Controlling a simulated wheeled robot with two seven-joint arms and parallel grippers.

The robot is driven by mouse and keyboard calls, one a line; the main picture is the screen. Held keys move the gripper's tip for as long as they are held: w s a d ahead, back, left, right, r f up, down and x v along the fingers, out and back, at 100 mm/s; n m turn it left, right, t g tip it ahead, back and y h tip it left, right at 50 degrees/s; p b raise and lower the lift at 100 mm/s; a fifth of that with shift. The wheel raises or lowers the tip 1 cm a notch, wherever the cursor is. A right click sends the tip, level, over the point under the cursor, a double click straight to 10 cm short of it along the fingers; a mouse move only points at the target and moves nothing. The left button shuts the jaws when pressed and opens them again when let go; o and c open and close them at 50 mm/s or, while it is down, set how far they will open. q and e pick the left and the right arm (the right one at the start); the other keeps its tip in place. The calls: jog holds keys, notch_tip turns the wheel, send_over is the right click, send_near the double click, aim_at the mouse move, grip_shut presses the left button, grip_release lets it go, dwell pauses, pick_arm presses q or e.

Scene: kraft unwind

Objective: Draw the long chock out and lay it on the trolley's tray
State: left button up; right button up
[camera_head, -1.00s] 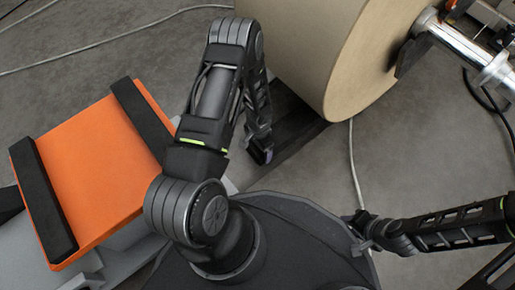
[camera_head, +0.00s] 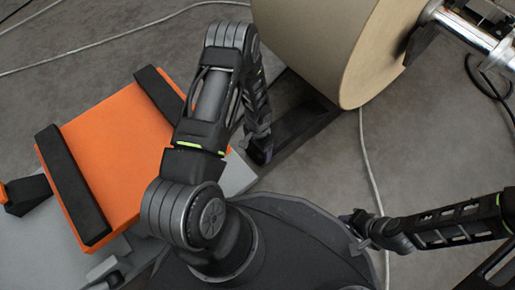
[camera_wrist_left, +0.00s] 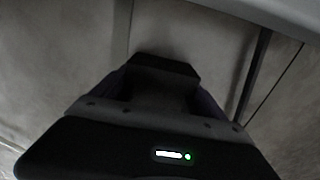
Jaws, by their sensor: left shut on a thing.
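My left gripper (camera_head: 259,150) hangs low beside the dark frame at the foot of the big brown roll. In the left wrist view a dark block (camera_wrist_left: 160,70) sits between its fingers; it looks like the long chock, and the gripper is shut on it. The chock cannot be told apart from the dark gripper in the head view. The trolley's orange tray (camera_head: 121,145) lies left of my left arm, with a black bar along each of two opposite sides and a bare middle. My right gripper (camera_head: 362,228) is at the lower right, away from these; its fingers are unclear.
The brown roll (camera_head: 320,40) on its silver shaft (camera_head: 470,33) stands at the upper right. A dark floor frame (camera_head: 300,125) runs below it, close to my left gripper. A pale cable (camera_head: 366,160) crosses the floor. The trolley's grey body (camera_head: 237,176) shows beside the tray.

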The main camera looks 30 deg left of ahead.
pick_arm(q)
jog(key=o, duration=2)
jog(key=shift+c, duration=0.2)
jog(key=shift+r+p, duration=2)
jog(key=shift+r, duration=1.9)
